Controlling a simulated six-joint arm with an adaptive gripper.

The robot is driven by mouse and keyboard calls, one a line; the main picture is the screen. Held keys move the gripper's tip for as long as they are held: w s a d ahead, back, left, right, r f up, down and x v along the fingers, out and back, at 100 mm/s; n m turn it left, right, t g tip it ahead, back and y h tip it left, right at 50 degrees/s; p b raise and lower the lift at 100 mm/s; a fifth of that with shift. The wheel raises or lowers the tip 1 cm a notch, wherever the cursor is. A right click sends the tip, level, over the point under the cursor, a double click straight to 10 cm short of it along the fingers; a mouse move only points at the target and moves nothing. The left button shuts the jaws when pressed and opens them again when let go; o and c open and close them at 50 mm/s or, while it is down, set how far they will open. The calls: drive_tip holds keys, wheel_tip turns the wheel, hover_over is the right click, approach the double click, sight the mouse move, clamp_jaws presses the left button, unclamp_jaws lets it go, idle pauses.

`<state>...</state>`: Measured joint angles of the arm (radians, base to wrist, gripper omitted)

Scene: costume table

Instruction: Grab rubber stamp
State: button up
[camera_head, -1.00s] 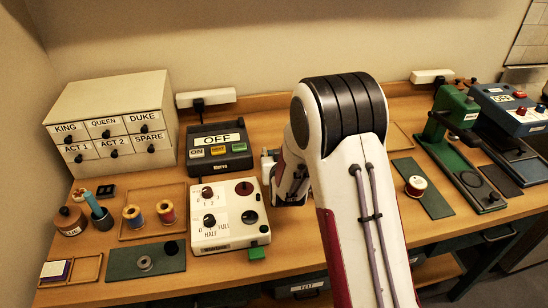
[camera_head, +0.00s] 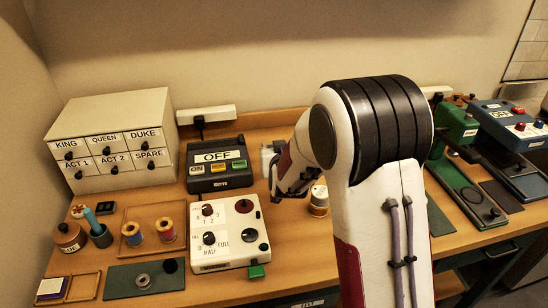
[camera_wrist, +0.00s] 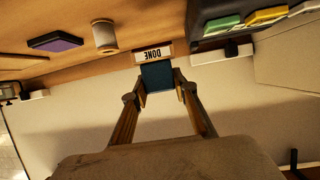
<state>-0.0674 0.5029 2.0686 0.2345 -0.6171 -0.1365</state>
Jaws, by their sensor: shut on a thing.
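In the wrist view, my gripper (camera_wrist: 159,80) is shut on a rubber stamp with a dark blue block (camera_wrist: 157,74) and a white strip reading DONE (camera_wrist: 152,54), upside down in the picture. One finger lies on each side of the blue block. I cannot tell whether the stamp touches the tabletop. In the head view, my gripper is mostly hidden by my arm, near the right side of the OFF box, and I cannot make out the stamp there.
The OFF box (camera_head: 214,178) with coloured buttons is close by; its buttons show in the wrist view. A spool (camera_head: 318,198) stands beside my arm. A white knob panel (camera_head: 226,255) is in front. A purple pad (camera_wrist: 55,43) and a pale cylinder (camera_wrist: 105,36) show in the wrist view.

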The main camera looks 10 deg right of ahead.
drive_tip(key=shift+r, duration=0.85)
